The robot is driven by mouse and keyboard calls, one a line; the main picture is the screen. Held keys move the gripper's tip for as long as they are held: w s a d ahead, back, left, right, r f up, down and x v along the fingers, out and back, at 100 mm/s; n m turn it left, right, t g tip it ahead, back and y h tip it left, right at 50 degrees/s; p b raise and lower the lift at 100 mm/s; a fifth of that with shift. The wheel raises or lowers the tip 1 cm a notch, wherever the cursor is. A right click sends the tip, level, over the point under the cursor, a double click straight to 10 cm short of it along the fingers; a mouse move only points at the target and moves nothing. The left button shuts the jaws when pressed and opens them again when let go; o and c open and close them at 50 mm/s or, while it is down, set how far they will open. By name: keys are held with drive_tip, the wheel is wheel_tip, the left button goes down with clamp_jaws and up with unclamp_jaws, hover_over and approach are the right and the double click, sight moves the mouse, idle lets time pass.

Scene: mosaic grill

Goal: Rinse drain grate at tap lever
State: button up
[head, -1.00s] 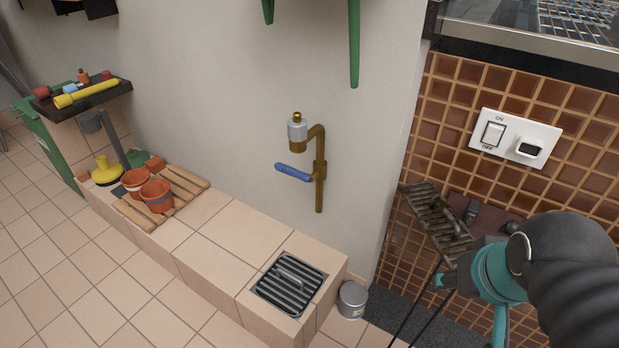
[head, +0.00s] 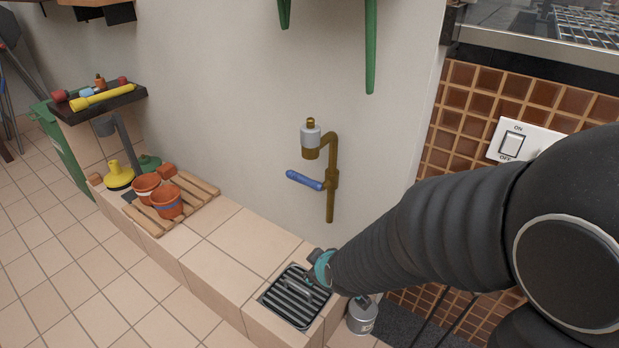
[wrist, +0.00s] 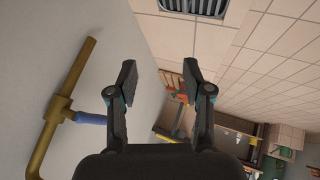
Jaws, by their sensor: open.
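The drain grate (head: 294,297) is a dark slatted square with a raised handle, set in the end of the tiled ledge. It also shows at the top edge of the wrist view (wrist: 196,7). The brass tap has a blue lever (head: 304,180) and stands out from the white wall above the ledge. The lever also shows at the left of the wrist view (wrist: 91,118). My gripper (wrist: 159,66) is open and empty, its two dark fingers apart. In the head view my arm reaches to beside the grate, and the fingertips are mostly hidden.
A wooden rack (head: 206,187) with two terracotta pots (head: 168,202) lies further left on the ledge. A grey can (head: 362,318) stands on the floor right of the ledge. A white switch plate (head: 507,150) is on the tiled wall. The ledge between rack and grate is clear.

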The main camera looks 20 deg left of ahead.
drive_tip(key=w+a+r+n+t+y, duration=0.1)
drive_tip(key=w+a+r+n+t, duration=0.1)
drive_tip(key=w+a+n, duration=0.15)
drive_tip(key=n+t+y, duration=0.2)
drive_tip(key=n+t, duration=0.2)
drive_tip(key=t, duration=0.2)
approach(306, 184)
drive_tip(key=x, duration=1.2)
drive_tip(key=shift+p, duration=0.4)
clamp_jaws()
